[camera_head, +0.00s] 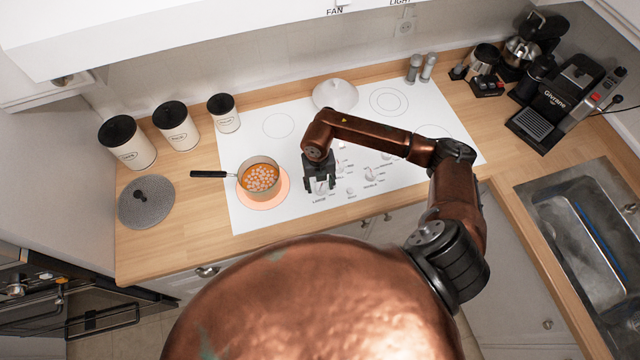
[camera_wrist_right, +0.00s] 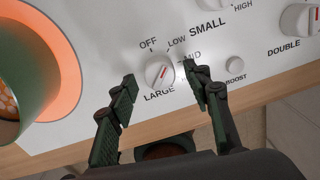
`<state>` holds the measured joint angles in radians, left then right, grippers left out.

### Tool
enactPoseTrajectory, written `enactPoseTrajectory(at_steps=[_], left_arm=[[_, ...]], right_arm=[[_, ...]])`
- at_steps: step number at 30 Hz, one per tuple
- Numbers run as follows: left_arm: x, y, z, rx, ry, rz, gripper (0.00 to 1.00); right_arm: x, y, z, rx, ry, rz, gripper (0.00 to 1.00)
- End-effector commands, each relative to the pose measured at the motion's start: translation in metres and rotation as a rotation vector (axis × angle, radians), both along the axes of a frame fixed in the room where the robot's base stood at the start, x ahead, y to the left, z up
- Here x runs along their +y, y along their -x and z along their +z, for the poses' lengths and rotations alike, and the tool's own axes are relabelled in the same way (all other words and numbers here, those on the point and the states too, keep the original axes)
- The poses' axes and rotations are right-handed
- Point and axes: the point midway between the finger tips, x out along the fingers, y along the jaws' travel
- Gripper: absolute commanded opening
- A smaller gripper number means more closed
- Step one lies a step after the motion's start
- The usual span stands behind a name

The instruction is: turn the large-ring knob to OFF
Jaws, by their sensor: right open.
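The large-ring knob (camera_wrist_right: 160,73) is a small white round knob above the word LARGE in the right wrist view. Its red mark tilts up and right, toward the LOW side rather than OFF. My right gripper (camera_wrist_right: 160,78) is open, with one dark finger on each side of the knob in this view. I cannot tell whether the fingers touch it. In the head view, my right gripper (camera_head: 321,187) points down over the cooktop's front edge, partly hiding the knob. My left gripper is not in view.
A pot of orange food (camera_head: 259,177) stands on the glowing orange ring (camera_head: 282,190), left of my gripper, its handle pointing left. Other knobs (camera_head: 370,172) and a BOOST button (camera_wrist_right: 235,65) lie to the right. A white lid (camera_head: 335,94) sits behind.

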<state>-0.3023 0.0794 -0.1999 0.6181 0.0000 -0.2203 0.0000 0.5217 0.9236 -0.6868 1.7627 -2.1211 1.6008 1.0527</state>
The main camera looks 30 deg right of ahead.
Motion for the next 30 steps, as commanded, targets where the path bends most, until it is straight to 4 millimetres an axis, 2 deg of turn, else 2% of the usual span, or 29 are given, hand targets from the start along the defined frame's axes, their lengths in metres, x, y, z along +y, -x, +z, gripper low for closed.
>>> enactPoseTrajectory(at_steps=[10, 27, 30], left_arm=[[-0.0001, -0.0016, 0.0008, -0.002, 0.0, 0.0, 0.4], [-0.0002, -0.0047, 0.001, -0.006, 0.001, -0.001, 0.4], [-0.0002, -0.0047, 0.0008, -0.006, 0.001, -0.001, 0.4]], right_arm=[[-0.0001, -0.0001, -0.0044, -0.001, 0.0, 0.001, 0.44], [0.0, -0.0001, -0.004, -0.001, -0.001, 0.001, 0.05], [-0.0001, -0.0002, -0.004, -0.001, -0.001, 0.001, 0.03]])
